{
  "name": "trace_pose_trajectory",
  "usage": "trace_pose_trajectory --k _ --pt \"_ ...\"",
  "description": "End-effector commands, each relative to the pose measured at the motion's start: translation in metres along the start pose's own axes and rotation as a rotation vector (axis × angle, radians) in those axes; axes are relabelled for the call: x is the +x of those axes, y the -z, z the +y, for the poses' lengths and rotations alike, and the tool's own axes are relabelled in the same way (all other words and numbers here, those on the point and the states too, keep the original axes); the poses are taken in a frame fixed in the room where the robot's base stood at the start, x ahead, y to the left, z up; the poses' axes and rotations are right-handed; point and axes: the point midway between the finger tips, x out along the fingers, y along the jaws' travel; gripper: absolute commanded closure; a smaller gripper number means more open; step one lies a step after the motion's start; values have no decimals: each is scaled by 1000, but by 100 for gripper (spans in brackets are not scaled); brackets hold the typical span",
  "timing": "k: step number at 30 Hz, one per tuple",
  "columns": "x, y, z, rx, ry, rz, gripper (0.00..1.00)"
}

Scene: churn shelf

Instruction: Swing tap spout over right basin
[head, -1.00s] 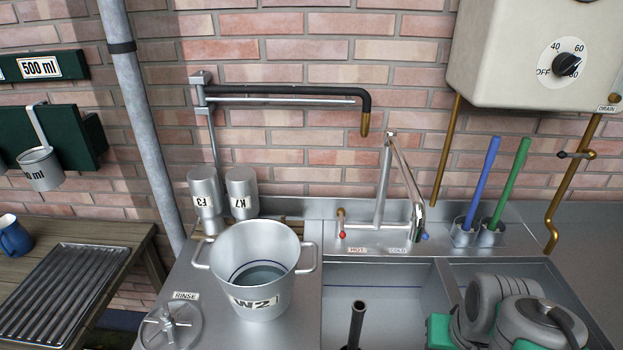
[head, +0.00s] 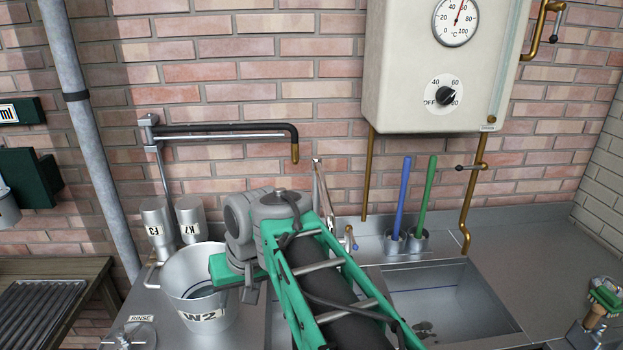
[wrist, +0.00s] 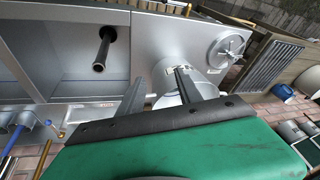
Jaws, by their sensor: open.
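The chrome tap spout (head: 321,185) shows in the head view behind my arm, slanting down to the right; its lower part and base are mostly hidden. The right basin (head: 440,290) lies empty to the right of my arm. My arm covers the left basin in the head view. In the wrist view, the left basin (wrist: 75,68) holds a dark standpipe (wrist: 103,48). My gripper (wrist: 160,76) is open, its fingers apart over the counter near the bucket, holding nothing. I cannot make out the spout in the wrist view.
A metal bucket marked W2 (head: 200,312) stands left of my arm, close to it. Blue (head: 402,195) and green (head: 427,195) handles stand in cups behind the right basin. A water heater (head: 440,80) and brass pipes (head: 473,205) are on the wall. A black-sleeved swing arm (head: 225,130) hangs above.

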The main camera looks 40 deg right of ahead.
Motion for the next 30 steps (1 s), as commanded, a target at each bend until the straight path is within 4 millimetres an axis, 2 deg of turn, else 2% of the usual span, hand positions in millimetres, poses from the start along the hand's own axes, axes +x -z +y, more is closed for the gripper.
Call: trace_pose_trajectory --k 1,2,3,4,6,9,11,14,24,30 --pt "-48 43 28 85 -1 24 59" --pt "-67 63 45 127 0 38 59" --pt "-93 84 71 181 -4 55 59" --pt "-111 97 92 216 -9 68 59" --pt "-148 115 138 286 -28 91 59" --pt "-184 123 189 350 -58 111 59" --pt "-195 122 207 371 -71 119 59" --pt "-195 121 219 384 -79 122 59" --pt "-135 127 223 379 -78 122 59" --pt "-123 129 225 380 -81 125 59"
